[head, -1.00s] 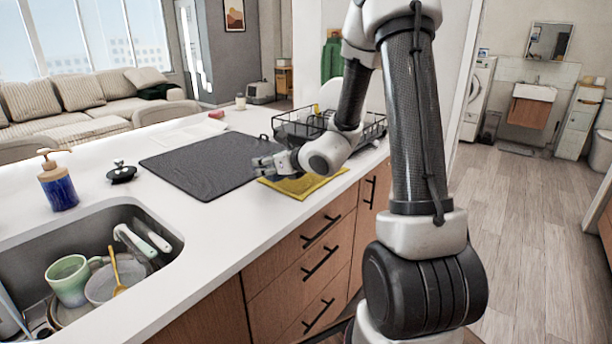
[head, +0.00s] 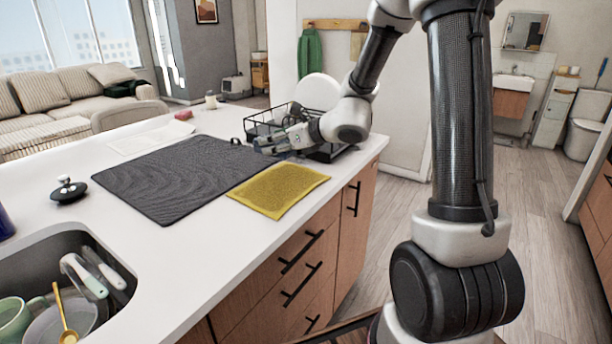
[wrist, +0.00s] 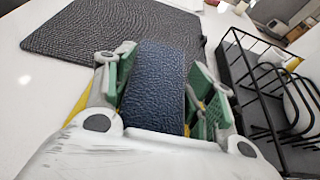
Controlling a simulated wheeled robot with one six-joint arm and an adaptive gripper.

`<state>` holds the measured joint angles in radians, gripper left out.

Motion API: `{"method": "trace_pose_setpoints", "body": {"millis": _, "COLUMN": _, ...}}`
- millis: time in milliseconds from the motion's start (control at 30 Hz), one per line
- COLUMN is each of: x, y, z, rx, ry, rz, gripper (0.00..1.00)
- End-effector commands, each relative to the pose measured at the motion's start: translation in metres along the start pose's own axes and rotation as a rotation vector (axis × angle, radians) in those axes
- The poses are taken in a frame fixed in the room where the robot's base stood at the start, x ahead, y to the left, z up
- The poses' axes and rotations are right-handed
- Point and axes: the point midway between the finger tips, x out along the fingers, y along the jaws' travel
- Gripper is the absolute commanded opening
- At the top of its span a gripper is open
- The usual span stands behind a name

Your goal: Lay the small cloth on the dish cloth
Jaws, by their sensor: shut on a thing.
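A dark blue textured cloth (wrist: 158,85) is between the green-padded fingers of my gripper (wrist: 160,88) in the wrist view. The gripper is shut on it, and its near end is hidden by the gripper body. In the head view my gripper (head: 268,145) is low over the counter, at the far edge of a yellow cloth (head: 278,190) and left of the rack. The held cloth barely shows there. The yellow cloth lies flat near the counter's front edge. Yellow also shows beside the fingers in the wrist view (wrist: 82,104).
A large dark mat (head: 175,180) lies left of the yellow cloth. A black wire dish rack (head: 262,122) with a white plate (head: 317,92) stands behind my gripper. A sink (head: 35,262) with dishes is at the front left. The counter (head: 165,255) between sink and mat is bare.

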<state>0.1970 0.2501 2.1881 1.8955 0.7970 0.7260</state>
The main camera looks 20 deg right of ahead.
Motion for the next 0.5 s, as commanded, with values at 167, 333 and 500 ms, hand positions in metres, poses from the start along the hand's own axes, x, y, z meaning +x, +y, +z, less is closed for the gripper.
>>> {"method": "trace_pose_setpoints", "body": {"millis": 167, "x": 0.007, "y": 0.003, "z": -0.027, "rx": 0.007, "ry": 0.005, "rz": 0.001, "gripper": 0.27}}
{"method": "trace_pose_setpoints", "body": {"millis": 333, "x": 0.018, "y": 0.002, "z": -0.053, "rx": 0.005, "ry": 0.004, "rz": -0.003, "gripper": 0.27}}
{"method": "trace_pose_setpoints", "body": {"millis": 500, "x": 0.026, "y": 0.002, "z": -0.071, "rx": 0.005, "ry": 0.004, "rz": -0.003, "gripper": 0.27}}
